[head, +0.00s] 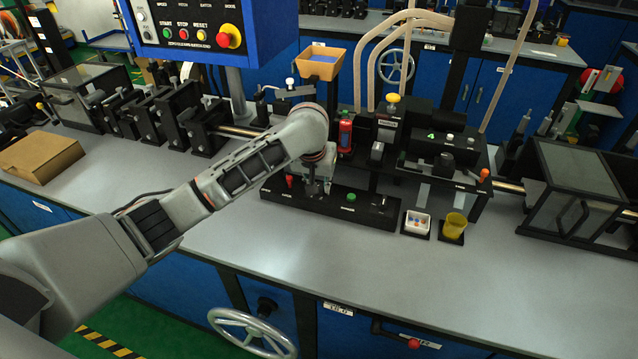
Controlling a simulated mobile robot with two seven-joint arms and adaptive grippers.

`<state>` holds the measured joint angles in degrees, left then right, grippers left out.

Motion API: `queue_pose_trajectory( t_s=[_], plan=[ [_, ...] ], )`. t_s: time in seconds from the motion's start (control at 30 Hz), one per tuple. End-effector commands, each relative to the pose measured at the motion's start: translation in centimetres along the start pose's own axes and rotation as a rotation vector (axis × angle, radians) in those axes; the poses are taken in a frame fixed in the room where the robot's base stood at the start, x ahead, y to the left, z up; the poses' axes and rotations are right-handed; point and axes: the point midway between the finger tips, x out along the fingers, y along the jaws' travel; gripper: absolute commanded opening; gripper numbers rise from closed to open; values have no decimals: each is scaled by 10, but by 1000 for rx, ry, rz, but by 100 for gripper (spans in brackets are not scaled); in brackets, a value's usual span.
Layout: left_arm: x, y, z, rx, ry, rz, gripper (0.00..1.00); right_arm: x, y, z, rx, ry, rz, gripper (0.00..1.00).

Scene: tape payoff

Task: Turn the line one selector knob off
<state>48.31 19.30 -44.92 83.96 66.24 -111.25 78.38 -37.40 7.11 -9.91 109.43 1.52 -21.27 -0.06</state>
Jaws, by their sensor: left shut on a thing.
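My left gripper (318,183) comes in from the left and points down at the black control strip (378,214) at the front of the machine. It is shut on what appears to be the line one selector knob, between a red button (289,181) and a green button (351,197). The fingers and wrist hide most of the knob, so its pointing direction cannot be told. My right gripper is not in view.
A cardboard box (40,157) lies at the left. The blue panel (205,30) hangs behind my arm. The grey bench (330,245) is clear in front.

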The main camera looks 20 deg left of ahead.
Motion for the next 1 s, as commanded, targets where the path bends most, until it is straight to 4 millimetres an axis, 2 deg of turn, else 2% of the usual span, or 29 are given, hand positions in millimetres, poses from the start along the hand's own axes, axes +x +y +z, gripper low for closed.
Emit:
queue_pose_trajectory(
  t_s=[0.6,1.0],
  plan=[
    [0,-4,-2,517,0,214,0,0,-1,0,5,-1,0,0],
    [0,-5,-2,756,0,312,0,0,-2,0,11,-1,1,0]
  ],
)
